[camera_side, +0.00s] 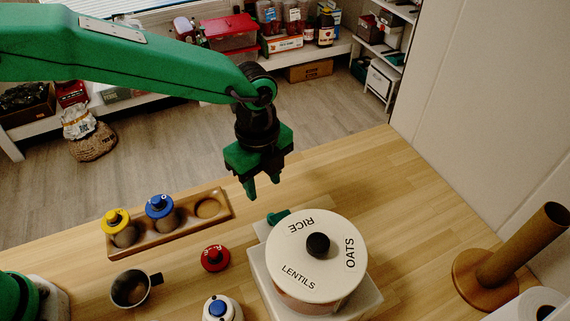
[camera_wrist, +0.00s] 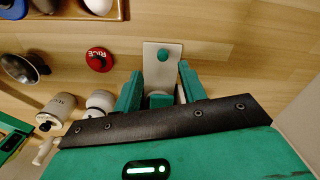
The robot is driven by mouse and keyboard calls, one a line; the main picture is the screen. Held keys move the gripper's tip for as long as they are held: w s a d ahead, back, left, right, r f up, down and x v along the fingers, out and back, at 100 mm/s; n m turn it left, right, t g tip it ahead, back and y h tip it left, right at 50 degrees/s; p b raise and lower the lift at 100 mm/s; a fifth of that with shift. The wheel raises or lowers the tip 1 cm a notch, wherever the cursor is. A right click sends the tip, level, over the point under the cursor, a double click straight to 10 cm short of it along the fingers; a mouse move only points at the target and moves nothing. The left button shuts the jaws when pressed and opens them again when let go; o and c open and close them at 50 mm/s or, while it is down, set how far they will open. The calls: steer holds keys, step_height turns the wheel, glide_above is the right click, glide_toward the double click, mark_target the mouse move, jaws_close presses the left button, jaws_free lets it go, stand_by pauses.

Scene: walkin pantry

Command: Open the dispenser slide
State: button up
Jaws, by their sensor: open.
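The dispenser is a round white drum (camera_side: 317,256) with a black knob, marked RICE, OATS and LENTILS, on a pale square base (camera_side: 262,277). A green knob (camera_side: 278,216) shows at its far left edge. In the wrist view a pale flat plate (camera_wrist: 161,72) carries the green knob (camera_wrist: 163,55), just beyond and between my fingertips. My gripper (camera_side: 263,189) points down above the table, a little behind and left of the green knob, apart from it. It is open and empty; both fingers show in the wrist view (camera_wrist: 160,70). The drum is not visible in the wrist view.
A wooden tray (camera_side: 165,240) holds yellow-lidded and blue-lidded jars. A red lid (camera_side: 215,258), a metal cup (camera_side: 131,288) and a white jar with a blue knob (camera_side: 222,309) stand left of the dispenser. A brown post stand (camera_side: 480,280) is at right. The table behind the dispenser is clear.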

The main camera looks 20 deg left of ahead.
steer(key=shift+s+d+f+m, duration=0.15)
steer(key=shift+d+f+m, duration=0.25)
steer(key=shift+d+f, duration=0.35)
steer(key=shift+f, duration=3.85)
steer(key=shift+a, duration=0.1)
jaws_close()
